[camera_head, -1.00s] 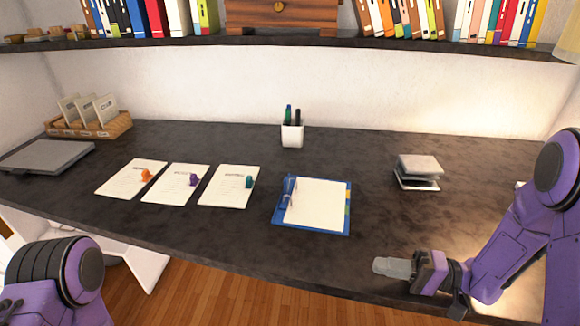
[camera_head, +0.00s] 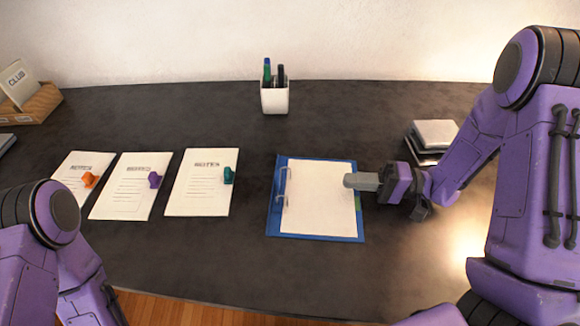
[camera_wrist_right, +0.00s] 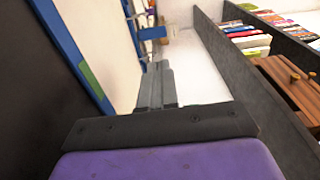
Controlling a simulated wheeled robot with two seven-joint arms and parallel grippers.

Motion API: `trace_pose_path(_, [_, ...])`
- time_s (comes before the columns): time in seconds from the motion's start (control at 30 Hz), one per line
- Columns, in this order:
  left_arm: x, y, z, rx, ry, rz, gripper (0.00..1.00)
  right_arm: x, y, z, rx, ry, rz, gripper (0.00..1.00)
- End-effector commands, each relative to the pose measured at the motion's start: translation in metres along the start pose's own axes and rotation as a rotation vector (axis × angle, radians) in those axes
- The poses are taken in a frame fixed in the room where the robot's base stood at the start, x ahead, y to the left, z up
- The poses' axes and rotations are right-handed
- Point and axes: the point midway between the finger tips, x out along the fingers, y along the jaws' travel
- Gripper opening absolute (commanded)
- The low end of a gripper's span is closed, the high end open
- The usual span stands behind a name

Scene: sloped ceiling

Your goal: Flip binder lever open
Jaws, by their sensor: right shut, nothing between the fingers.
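The open blue binder (camera_head: 318,238) lies on the dark desk with white paper inside. Its metal ring and lever mechanism (camera_head: 282,188) is along the binder's left side. My right gripper (camera_head: 348,181) is shut and empty, over the right part of the paper, its tip pointing left toward the mechanism. In the right wrist view the shut fingers (camera_wrist_right: 155,85) show beside the blue binder edge (camera_wrist_right: 75,55), with the metal mechanism (camera_wrist_right: 160,28) beyond them. Whether the fingers touch the paper cannot be told. My left arm shows at the lower left, but its gripper is out of view.
Several note sheets (camera_head: 200,200) with coloured clips lie left of the binder. A white pen cup (camera_head: 274,100) stands behind it. A card basket (camera_head: 38,105) sits at far left.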

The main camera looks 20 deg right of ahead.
Motion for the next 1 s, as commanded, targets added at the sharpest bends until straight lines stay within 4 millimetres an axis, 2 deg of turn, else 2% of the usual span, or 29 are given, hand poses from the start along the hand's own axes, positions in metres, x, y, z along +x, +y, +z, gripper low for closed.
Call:
trace_pose_path(0.2, [0.000, 0.000, 0.000, 0.000, -0.001, 0.000, 0.43, -0.001, 0.000, 0.001, 0.000, 0.004, 0.000, 0.00])
trace_pose_path(0.33, [-0.001, 0.000, 0.000, 0.000, 0.000, 0.000, 0.43, 0.008, -0.001, 0.001, 0.000, 0.002, 0.001, 0.00])
trace_pose_path(0.8, [-0.012, -0.001, -0.005, 0.000, 0.000, 0.000, 0.43, 0.106, -0.001, 0.001, 0.000, 0.000, 0.003, 0.00])
trace_pose_path(1.0, [-0.016, -0.002, -0.007, 0.000, 0.000, 0.000, 0.43, 0.132, -0.001, 0.000, -0.001, 0.003, 0.002, 0.00])
